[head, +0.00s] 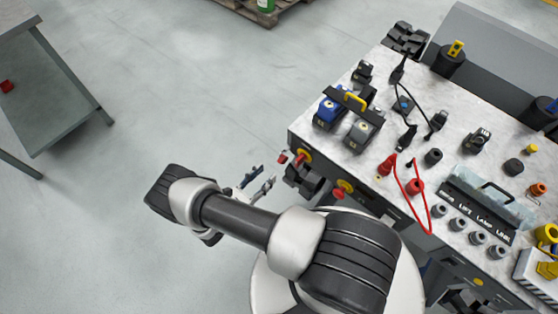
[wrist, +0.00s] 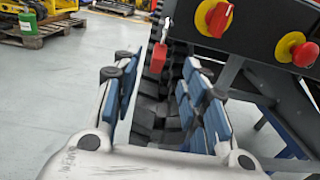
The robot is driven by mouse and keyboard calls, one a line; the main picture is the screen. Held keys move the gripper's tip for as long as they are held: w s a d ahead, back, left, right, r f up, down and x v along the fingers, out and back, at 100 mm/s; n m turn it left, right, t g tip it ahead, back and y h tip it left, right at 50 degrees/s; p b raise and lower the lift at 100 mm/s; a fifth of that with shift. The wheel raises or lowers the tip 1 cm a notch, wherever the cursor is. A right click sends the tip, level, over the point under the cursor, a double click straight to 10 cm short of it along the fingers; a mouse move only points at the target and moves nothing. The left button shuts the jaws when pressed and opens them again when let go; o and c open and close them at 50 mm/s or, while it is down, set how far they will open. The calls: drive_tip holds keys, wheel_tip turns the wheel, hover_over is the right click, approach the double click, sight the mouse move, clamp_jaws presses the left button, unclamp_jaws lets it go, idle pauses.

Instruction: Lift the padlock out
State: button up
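A red padlock (wrist: 158,58) with a grey shackle hangs upright at the front of the tracked carrier, left of a red switch on a yellow disc. In the head view a small red block, seemingly the same padlock (head: 283,158), shows at the carrier's near left corner. My gripper (head: 262,181) is open and empty, just left of that corner. In the wrist view my gripper (wrist: 157,76) has its blue-padded fingers on either side of the padlock in the picture. The padlock appears beyond the fingertips and nothing visibly touches it. What the shackle hangs through is unclear.
The carrier's worktop (head: 375,186) holds batteries, cables, knobs and a toolbox. Red-and-yellow knobs (wrist: 305,54) stick out of its front, close to my right finger. Black tracks lie below. A grey table (head: 50,95) with a small red object stands far left. The floor between is clear.

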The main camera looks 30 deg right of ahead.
sight(281, 160)
drive_tip(key=b+x, duration=0.1)
drive_tip(key=x, duration=0.8)
clamp_jaws()
idle(0.4)
